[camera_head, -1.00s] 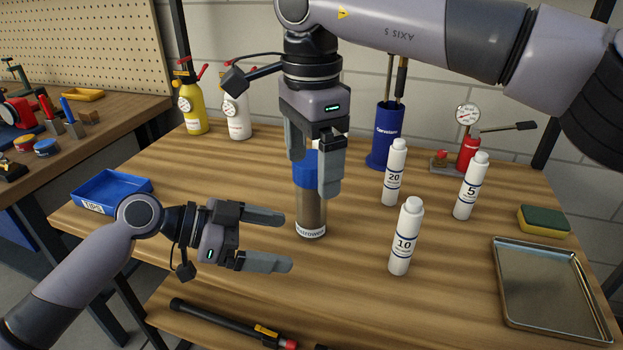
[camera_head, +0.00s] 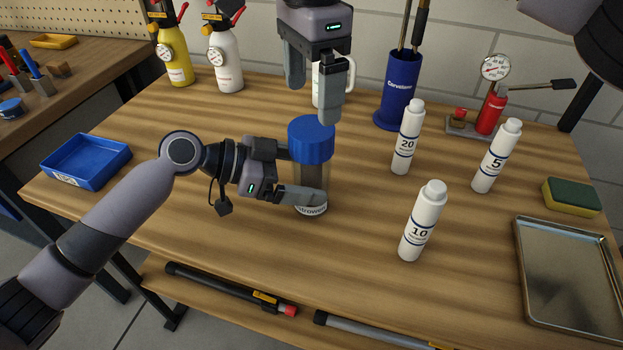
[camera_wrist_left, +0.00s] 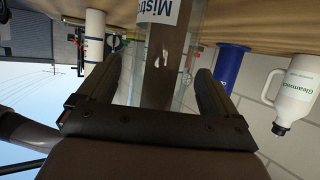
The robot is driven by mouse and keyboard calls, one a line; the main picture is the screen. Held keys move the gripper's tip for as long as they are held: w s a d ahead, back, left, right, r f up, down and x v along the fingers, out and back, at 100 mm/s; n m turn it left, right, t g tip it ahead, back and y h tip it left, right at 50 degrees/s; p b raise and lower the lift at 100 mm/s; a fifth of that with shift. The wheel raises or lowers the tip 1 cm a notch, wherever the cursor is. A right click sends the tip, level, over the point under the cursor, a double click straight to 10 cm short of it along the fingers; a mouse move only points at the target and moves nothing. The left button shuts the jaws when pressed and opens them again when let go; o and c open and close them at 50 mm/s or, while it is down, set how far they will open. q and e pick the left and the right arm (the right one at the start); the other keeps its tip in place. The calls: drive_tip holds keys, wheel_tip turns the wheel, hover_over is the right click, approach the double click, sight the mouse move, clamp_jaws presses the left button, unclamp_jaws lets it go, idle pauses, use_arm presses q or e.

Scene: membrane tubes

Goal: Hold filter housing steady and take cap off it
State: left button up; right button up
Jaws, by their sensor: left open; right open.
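The filter housing (camera_head: 309,172) stands upright on the wooden bench, a clear cylinder with a brownish inside and a white label near its base. Its blue cap (camera_head: 311,138) sits on top. My left gripper (camera_head: 308,180) is open around the housing's lower body, one finger in front and the other mostly hidden behind. In the left wrist view the housing (camera_wrist_left: 160,70) stands between the two spread fingers, with a visible gap to each. My right gripper (camera_head: 312,104) is open and empty, pointing down above and behind the cap, apart from it.
White bottles marked 20 (camera_head: 407,140), 5 (camera_head: 497,157) and 10 (camera_head: 422,222) stand to the right. A metal tray (camera_head: 520,285) and blue bin (camera_head: 85,162) flank the bench. Its front middle is clear.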

use_arm(q)
drive_tip(key=shift+x, duration=0.8)
